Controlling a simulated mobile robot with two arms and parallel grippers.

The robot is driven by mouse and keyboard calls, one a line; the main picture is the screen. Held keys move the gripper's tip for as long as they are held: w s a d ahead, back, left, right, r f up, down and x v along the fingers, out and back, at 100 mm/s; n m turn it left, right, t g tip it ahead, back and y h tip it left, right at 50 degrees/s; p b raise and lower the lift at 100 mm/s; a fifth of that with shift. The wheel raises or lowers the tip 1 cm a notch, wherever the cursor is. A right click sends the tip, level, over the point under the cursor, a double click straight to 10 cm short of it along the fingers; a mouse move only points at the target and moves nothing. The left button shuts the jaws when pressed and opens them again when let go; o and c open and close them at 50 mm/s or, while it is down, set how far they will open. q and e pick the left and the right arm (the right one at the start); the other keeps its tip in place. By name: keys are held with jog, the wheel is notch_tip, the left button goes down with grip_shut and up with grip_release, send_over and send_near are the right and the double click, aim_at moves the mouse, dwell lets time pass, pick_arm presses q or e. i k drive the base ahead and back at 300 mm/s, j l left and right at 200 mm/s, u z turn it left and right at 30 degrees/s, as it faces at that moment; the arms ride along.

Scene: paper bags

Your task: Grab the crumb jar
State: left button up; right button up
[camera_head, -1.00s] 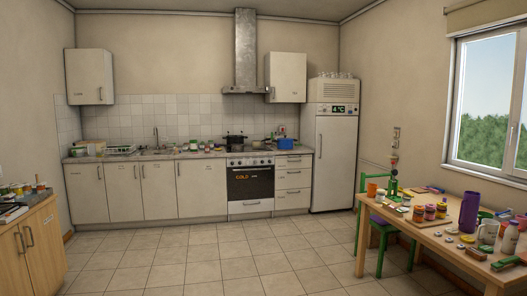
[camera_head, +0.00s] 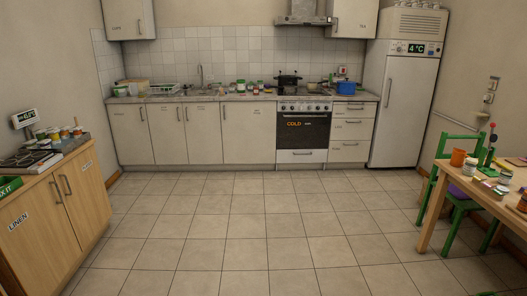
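I cannot tell which thing is the crumb jar; labels are too small to read. Several small jars (camera_head: 252,86) with green and other lids stand in a row on the kitchen counter under the tiles. More small jars (camera_head: 65,132) stand on the wooden cabinet at the left. On the table at the right are an orange cup (camera_head: 457,157) and jars, one of them at the right picture edge (camera_head: 523,200). Neither of my grippers shows in this view.
The tiled floor (camera_head: 240,230) in the middle is clear. The wooden LINEN cabinet (camera_head: 45,215) bounds the left. The wooden table (camera_head: 450,180) and a green chair (camera_head: 463,205) stand at the right. The oven (camera_head: 303,128) and white fridge (camera_head: 405,110) are at the back.

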aim_at(256, 88)
jog(key=i, duration=5.25)
